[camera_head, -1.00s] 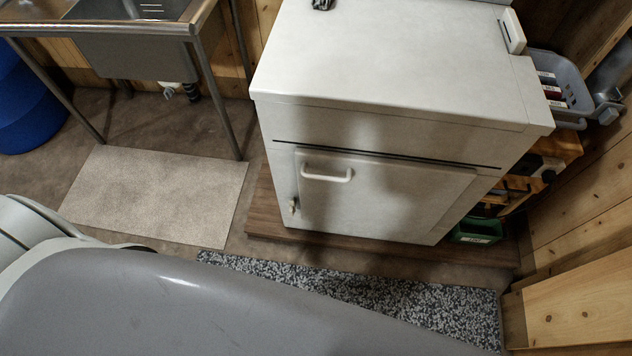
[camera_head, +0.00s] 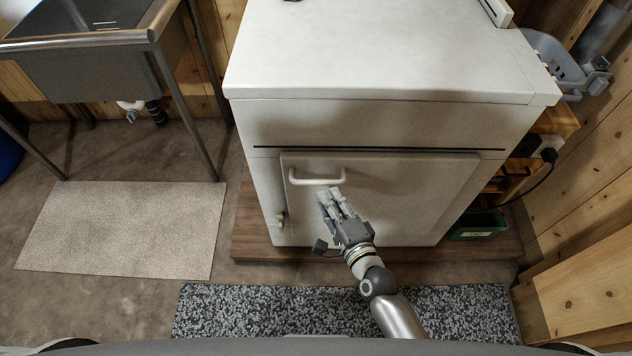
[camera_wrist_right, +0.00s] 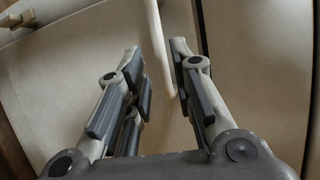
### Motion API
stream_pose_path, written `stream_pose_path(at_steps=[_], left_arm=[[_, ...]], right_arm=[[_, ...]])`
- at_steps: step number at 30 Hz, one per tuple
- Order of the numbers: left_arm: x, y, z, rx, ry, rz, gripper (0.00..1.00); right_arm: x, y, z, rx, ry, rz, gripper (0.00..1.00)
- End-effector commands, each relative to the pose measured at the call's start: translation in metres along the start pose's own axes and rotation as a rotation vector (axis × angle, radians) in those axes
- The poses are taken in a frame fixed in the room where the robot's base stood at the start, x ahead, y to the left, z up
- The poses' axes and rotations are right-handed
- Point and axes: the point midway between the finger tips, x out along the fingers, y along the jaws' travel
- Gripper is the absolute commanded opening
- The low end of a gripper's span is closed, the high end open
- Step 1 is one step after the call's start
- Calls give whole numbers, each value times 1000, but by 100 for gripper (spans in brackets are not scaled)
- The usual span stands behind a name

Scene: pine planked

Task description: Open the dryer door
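The white dryer (camera_head: 375,55) stands on a low wooden plinth, and its front door (camera_head: 425,195) looks shut. A white bar handle (camera_head: 317,179) is at the door's upper left. A small latch or knob (camera_head: 281,220) is left of the door's edge. My right gripper (camera_head: 329,195) is just below the handle in the head view, its fingers pointing toward it. In the right wrist view the fingers (camera_wrist_right: 160,75) are apart, with the pale handle bar (camera_wrist_right: 156,35) showing in the gap between them. I cannot tell whether they touch it. My left gripper is out of view.
A steel sink stand (camera_head: 165,75) is at the left, with a beige mat (camera_head: 125,228) on the floor. A speckled rug (camera_head: 250,312) lies before the dryer. A green bin (camera_head: 478,224), a shelf and a wooden wall (camera_head: 590,150) close off the right side.

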Motion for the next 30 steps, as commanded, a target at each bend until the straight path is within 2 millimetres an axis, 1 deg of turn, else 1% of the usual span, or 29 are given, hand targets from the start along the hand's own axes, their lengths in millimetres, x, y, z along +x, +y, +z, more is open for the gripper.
stream_pose_path(at_steps=[1,6,9,12,16,24,25,30], left_arm=[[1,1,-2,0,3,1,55],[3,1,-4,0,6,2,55],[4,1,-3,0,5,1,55],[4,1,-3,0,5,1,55],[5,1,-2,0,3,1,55],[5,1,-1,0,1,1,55],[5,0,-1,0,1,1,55],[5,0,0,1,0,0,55]], right_arm=[[12,-1,0,0,0,-2,23],[43,0,0,-2,0,-1,23],[57,1,0,-2,0,0,23],[67,1,0,-2,0,1,23],[73,1,0,-2,0,1,23],[74,1,0,-3,0,1,23],[74,1,0,-3,0,1,22],[74,1,0,-3,0,1,0]])
